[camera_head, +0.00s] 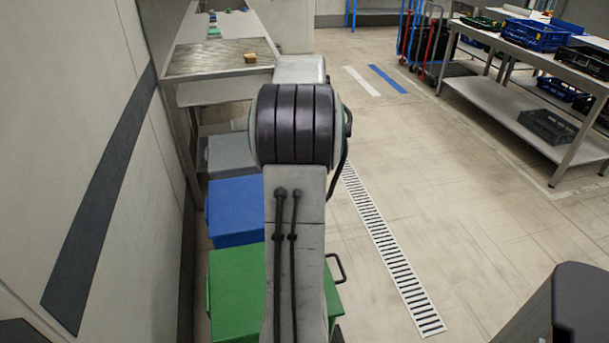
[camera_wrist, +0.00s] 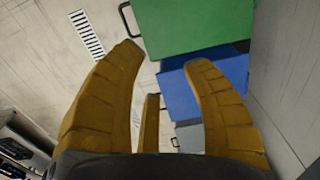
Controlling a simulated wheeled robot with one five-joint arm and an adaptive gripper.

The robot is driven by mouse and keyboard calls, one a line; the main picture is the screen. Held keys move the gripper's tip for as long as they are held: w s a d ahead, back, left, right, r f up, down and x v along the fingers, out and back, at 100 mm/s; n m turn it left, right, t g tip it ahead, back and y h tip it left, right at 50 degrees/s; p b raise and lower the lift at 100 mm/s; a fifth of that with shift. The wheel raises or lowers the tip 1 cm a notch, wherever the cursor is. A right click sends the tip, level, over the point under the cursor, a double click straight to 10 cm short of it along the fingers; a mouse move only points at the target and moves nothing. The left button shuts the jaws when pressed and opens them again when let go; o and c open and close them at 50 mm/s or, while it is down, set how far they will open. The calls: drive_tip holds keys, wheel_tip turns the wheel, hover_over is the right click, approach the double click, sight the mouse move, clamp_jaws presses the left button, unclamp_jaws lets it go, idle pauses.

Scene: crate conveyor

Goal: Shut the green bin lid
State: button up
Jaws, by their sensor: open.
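The green bin (camera_head: 236,296) stands at the lower left in the head view, partly hidden by my arm. Its lid looks flat across the top, with a dark handle (camera_head: 337,268) on the right side; I cannot tell whether it is fully down. In the wrist view the green lid (camera_wrist: 195,25) is at the top, its handle (camera_wrist: 129,19) at its left edge. My gripper (camera_wrist: 165,57) is open and empty, its yellow-brown fingers spread below the lid in that picture. I see no contact with the lid. The gripper is hidden behind my arm in the head view.
A blue bin (camera_head: 233,208) and a grey bin (camera_head: 230,155) stand in line beyond the green one, along the left wall. A metal-topped table (camera_head: 215,58) is behind them. Floor right of the bins, around a drain grate (camera_head: 390,248), is clear. A crate rack (camera_head: 500,100) stands far right.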

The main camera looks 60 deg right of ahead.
drive_tip(key=shift+r, duration=0.6)
idle(0.4)
drive_tip(key=s+a+f+m+p, duration=0.1)
drive_tip(key=s+a+f+m, duration=0.1)
drive_tip(key=a+f, duration=0.55)
drive_tip(key=a+r+n+t+p, duration=0.1)
drive_tip(key=a+r+n+p, duration=0.2)
drive_tip(key=a, duration=1.1)
drive_tip(key=a+r+n+t+p, duration=0.2)
drive_tip(key=a+r+n+p, duration=0.2)
drive_tip(key=a+r+n, duration=0.4)
drive_tip(key=shift+s+a+r, duration=0.3)
drive_tip(key=shift+a+r, duration=1.35)
drive_tip(key=shift+a, duration=1.55)
